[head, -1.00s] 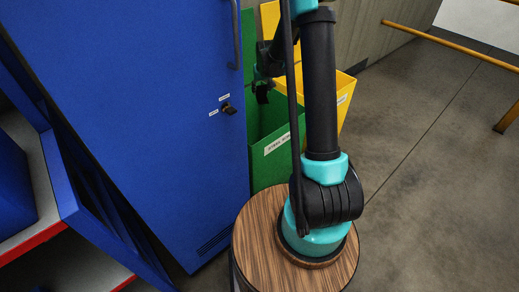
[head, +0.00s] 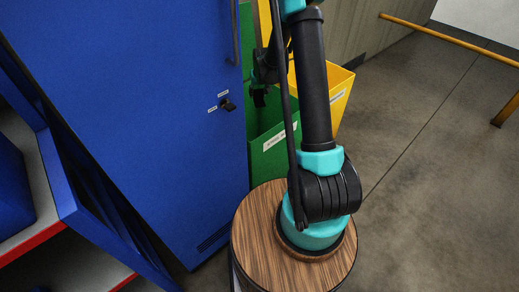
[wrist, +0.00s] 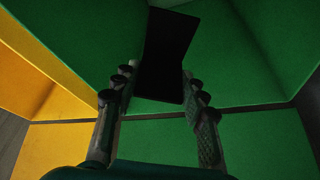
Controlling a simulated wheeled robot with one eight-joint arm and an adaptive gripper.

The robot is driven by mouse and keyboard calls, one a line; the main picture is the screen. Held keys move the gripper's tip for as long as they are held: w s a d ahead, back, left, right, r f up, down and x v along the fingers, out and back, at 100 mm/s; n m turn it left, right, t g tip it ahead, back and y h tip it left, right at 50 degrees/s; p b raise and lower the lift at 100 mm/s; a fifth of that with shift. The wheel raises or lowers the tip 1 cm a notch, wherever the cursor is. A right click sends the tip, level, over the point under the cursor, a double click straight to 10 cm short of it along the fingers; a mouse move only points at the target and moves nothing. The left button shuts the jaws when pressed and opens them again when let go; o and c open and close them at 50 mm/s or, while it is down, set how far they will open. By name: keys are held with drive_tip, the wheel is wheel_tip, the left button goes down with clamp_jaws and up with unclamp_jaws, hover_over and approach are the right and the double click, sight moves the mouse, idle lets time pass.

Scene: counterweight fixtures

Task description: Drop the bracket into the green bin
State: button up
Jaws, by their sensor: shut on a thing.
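The green bin (head: 265,160) stands beside the blue cabinet in the head view, its opening facing up. My gripper (head: 260,97) hangs over the bin's opening, partly hidden by my arm. In the wrist view my gripper (wrist: 157,80) is shut on the bracket (wrist: 165,50), a very dark, angled plate between the fingertips. The green bin's walls (wrist: 240,55) surround the bracket in that view. I cannot tell how far the bracket is from the bin's floor.
A yellow bin (head: 335,95) stands just behind and right of the green bin; it also shows in the wrist view (wrist: 35,80). The tall blue cabinet (head: 130,100) stands close on the left. The floor to the right is clear up to a yellow rail (head: 450,46).

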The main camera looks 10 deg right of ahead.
drive_tip(key=o, duration=1.4)
drive_tip(key=shift+o, duration=0.2)
drive_tip(key=v, duration=1.2)
drive_tip(key=shift+s, duration=0.1)
